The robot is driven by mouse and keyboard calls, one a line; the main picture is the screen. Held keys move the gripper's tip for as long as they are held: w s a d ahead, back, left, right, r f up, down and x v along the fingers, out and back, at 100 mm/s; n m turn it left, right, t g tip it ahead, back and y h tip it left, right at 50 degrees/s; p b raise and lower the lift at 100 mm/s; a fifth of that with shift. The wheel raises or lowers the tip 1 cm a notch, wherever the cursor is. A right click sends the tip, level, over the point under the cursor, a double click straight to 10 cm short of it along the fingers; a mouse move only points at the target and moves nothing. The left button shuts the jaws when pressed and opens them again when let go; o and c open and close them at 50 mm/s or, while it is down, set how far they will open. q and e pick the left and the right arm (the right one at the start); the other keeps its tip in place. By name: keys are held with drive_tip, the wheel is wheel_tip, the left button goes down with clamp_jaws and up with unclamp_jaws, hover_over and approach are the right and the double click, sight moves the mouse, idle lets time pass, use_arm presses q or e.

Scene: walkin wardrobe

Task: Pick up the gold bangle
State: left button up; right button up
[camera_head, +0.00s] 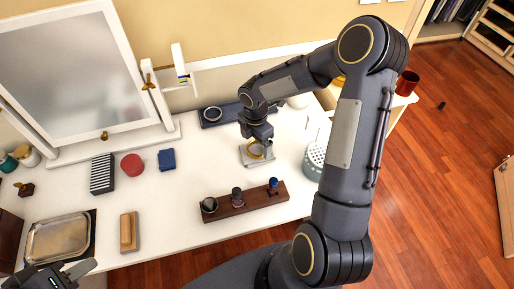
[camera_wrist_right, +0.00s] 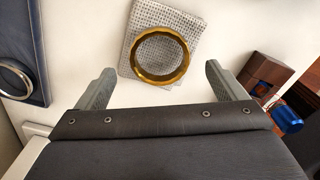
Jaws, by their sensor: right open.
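The gold bangle (camera_wrist_right: 160,79) lies flat on a grey woven cloth (camera_wrist_right: 133,62) on the white table. It also shows in the head view, partly covered by my gripper (camera_head: 257,157). My right gripper (camera_wrist_right: 159,74) is open and empty. Its two fingers are spread wider than the bangle, one on each side of the picture, with the bangle beyond their tips. In the head view my right gripper (camera_head: 258,138) is just above the cloth. My left gripper (camera_head: 62,275) is at the bottom left corner, partly cut off, far from the bangle.
A dark blue tray (camera_head: 231,112) with a silver ring lies behind the cloth. A brown wooden stand (camera_head: 247,201) with small items is in front. A light blue perforated cup (camera_head: 313,160) is to the right. A mirror (camera_head: 75,75) stands at the back left.

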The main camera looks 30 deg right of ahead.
wheel_tip(320, 180, down, 2)
drive_tip(key=shift+f, duration=0.1)
drive_tip(key=c, duration=1.1)
drive_tip(key=shift+c, duration=0.3)
